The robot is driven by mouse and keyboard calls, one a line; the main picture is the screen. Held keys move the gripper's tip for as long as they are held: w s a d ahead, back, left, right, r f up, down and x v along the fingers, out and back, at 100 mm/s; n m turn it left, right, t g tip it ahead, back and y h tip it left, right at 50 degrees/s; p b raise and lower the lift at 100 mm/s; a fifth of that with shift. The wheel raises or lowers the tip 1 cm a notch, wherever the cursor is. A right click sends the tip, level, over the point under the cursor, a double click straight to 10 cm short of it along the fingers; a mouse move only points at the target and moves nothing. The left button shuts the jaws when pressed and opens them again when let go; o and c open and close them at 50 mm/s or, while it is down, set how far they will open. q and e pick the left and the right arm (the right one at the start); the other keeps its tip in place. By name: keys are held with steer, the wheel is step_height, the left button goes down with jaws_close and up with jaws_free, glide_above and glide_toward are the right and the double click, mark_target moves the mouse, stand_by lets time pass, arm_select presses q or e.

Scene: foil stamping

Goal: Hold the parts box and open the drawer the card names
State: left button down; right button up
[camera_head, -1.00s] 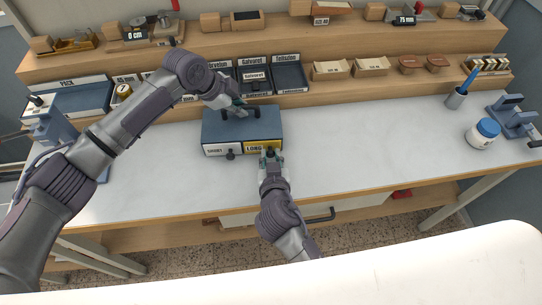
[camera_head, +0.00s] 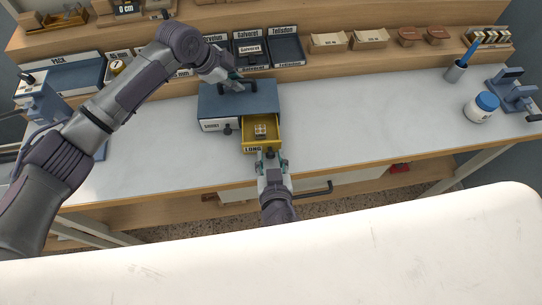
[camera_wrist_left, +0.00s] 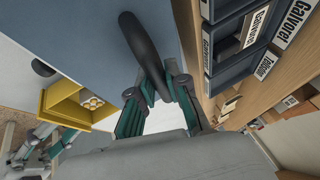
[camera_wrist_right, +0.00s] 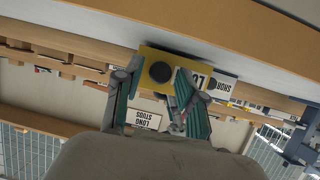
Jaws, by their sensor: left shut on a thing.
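The blue parts box (camera_head: 262,100) stands on the bench. My left gripper (camera_head: 234,84) is shut on the dark handle on its top, and the handle (camera_wrist_left: 142,50) shows between its fingers in the left wrist view. The yellow LONG drawer (camera_head: 276,134) is pulled well out, with small pale pieces (camera_head: 260,130) inside. The SHORT drawer (camera_head: 213,126) is shut. My right gripper (camera_head: 270,159) is at the yellow drawer's front. In the right wrist view its fingers are apart, with the dark knob (camera_wrist_right: 160,72) between them. A card reading LONG STUDS (camera_wrist_right: 143,119) shows upside down there.
Shelves with labelled dark trays (camera_head: 285,51) and wooden blocks rise behind the box. A white jar with a blue lid (camera_head: 482,107), a brush cup (camera_head: 456,71) and a blue tool stand at the right. The bench between the box and jar is clear.

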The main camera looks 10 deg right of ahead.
stand_by(0.3)
steer(key=v, duration=1.2)
arm_select(q)
steer(key=c, duration=1.1)
jaws_free()
steer(key=shift+r, duration=0.1)
